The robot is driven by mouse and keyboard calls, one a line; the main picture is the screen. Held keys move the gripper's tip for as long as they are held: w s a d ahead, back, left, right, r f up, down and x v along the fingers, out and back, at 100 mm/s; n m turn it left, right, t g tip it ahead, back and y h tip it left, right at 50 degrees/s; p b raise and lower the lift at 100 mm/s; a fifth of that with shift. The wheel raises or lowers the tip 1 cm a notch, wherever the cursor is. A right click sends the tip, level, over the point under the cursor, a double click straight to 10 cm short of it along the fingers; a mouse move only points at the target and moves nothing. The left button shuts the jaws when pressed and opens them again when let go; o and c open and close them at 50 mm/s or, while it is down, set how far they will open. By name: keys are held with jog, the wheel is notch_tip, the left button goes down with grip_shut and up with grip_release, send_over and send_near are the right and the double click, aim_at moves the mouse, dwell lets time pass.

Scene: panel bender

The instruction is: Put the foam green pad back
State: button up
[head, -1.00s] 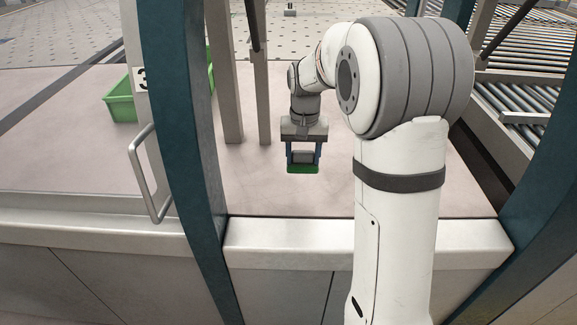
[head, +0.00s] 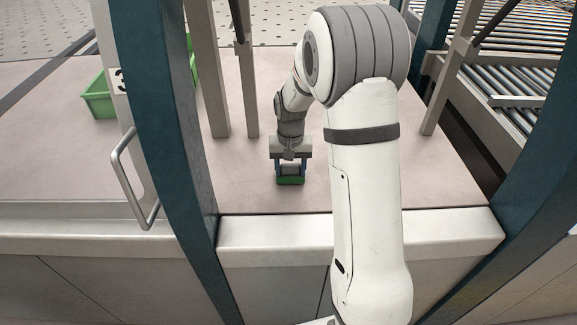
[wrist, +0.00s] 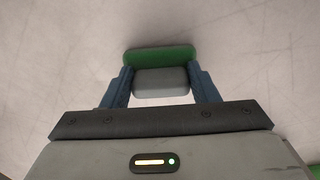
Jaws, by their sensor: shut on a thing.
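The foam green pad (head: 290,180) is a small block with a green face and a grey upper part. My gripper (head: 290,172) is shut on it, with blue fingers on either side of the grey part. In the wrist view the green part of the pad (wrist: 160,58) lies beyond the grey part, between and just past the fingertips (wrist: 160,80). The pad is low over the pinkish table top (head: 350,180); I cannot tell whether it touches it.
A green bin (head: 100,97) stands at the left, partly behind a teal frame post (head: 165,110). Grey posts (head: 207,80) rise from the table behind my gripper. A roller conveyor (head: 510,80) lies at the right. A metal handle (head: 135,180) is at the left front. The table around the pad is clear.

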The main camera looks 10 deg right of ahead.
aim_at(290, 166)
jog(key=shift+f, duration=0.2)
jog(key=o, duration=1)
jog(key=shift+r, duration=0.1)
jog(key=shift+c, duration=0.2)
notch_tip(290, 166, up, 11)
jog(key=b, duration=0.2)
jog(key=s+r, duration=0.5)
jog(key=s, duration=0.1)
jog(key=s+n+t, duration=0.2)
jog(key=s+t, duration=0.1)
jog(key=s, duration=1.7)
jog(key=shift+a+f, duration=0.15)
jog(key=shift+f, duration=0.2)
